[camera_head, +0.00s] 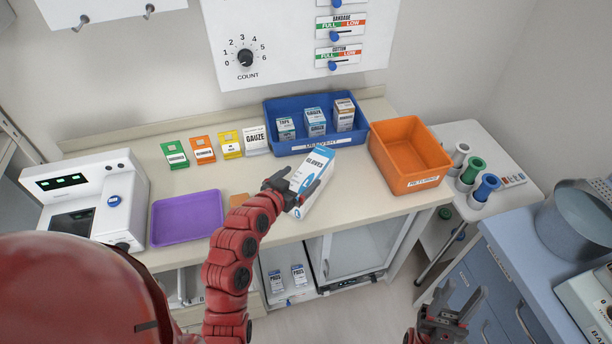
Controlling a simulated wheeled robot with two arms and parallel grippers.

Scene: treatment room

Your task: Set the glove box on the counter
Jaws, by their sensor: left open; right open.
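The white and blue glove box (316,172), marked GLOVES, is at the front middle of the cream counter (255,180), in front of the blue tray. It lies at a slant, its lower end near the front edge. My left gripper (294,191) is open at the box's left side, with its fingers close to it. The fingers hide part of the box, and I cannot tell whether they touch it. My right gripper (446,314) is open and empty, low at the right in front of the blue drawers.
A blue tray (301,146) with several small boxes and an orange RETURNS bin (410,155) stand behind and right of the glove box. A purple tray (187,219) and a white device (84,200) are at the left. Coloured cards and a GAUZE box (255,140) line the back.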

